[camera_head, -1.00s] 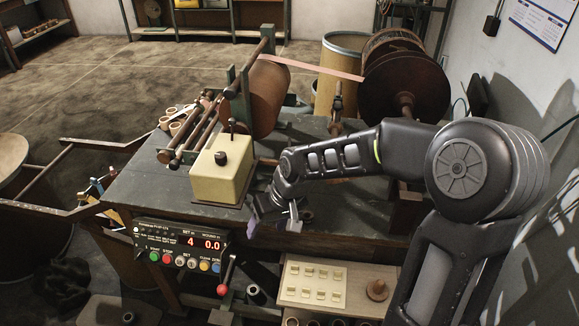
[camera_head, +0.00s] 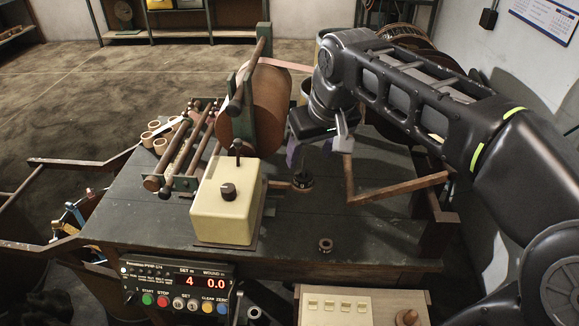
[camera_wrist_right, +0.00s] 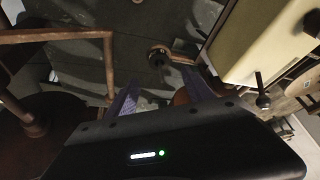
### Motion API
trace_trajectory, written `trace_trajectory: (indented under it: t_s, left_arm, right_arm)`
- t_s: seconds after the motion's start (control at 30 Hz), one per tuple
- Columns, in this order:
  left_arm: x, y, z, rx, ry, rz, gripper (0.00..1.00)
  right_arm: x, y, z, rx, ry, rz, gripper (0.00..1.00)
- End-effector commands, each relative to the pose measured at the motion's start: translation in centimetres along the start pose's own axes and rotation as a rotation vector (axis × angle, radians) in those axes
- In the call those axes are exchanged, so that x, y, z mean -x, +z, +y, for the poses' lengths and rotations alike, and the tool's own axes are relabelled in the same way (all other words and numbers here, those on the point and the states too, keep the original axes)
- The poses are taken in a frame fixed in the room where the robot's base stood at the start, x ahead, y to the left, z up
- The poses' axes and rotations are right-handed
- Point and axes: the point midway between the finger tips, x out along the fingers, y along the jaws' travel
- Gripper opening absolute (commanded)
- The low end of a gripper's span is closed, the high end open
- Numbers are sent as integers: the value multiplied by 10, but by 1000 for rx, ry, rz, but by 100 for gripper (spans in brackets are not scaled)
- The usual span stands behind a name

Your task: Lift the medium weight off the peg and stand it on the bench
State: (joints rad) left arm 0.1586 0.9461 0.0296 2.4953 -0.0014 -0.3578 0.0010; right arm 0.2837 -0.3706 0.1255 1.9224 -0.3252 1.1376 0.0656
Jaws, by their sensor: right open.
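A dark round weight (camera_head: 302,181) shows in the head view behind the cream box, just below my right gripper. I take it for the medium weight; its peg is hard to make out. In the right wrist view the weight (camera_wrist_right: 157,60) shows dark and round at the end of a brown arm, ahead of and between the fingers. My right gripper (camera_head: 318,153) is open and empty, its fingers pointing down above the weight and apart from it. It also shows in the right wrist view (camera_wrist_right: 162,95). My left gripper is out of view.
A small ring-shaped weight (camera_head: 325,246) lies near the bench's front edge. The cream box (camera_head: 226,205) stands to its left. A bent brown bar (camera_head: 398,189) lies to the right of my gripper. The wooden drum (camera_head: 262,105) stands behind. The front right of the bench (camera_head: 380,235) is clear.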

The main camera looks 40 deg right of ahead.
Motion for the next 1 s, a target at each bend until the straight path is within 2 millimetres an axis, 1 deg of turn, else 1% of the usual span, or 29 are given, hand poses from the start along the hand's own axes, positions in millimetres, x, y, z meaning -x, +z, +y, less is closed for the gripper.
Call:
trace_trajectory:
  t_s: [0.27, 0.37, 0.5, 0.57, 0.87, 1.0]
  left_arm:
    - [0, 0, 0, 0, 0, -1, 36]
    - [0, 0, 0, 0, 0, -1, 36]
    - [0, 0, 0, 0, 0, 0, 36]
    - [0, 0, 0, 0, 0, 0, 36]
    - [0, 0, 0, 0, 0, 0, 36]
    - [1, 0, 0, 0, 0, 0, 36]
  right_arm:
    - [-1, 0, 0, 1, 0, 0, 61]
    - [-6, 0, 0, 1, 0, -1, 61]
    - [-21, 1, 0, 1, 0, -3, 61]
    - [-26, 1, 0, 1, -1, -2, 61]
    - [-27, 0, 0, 1, -1, 0, 61]
    - [-36, 2, 0, 1, 0, -2, 61]
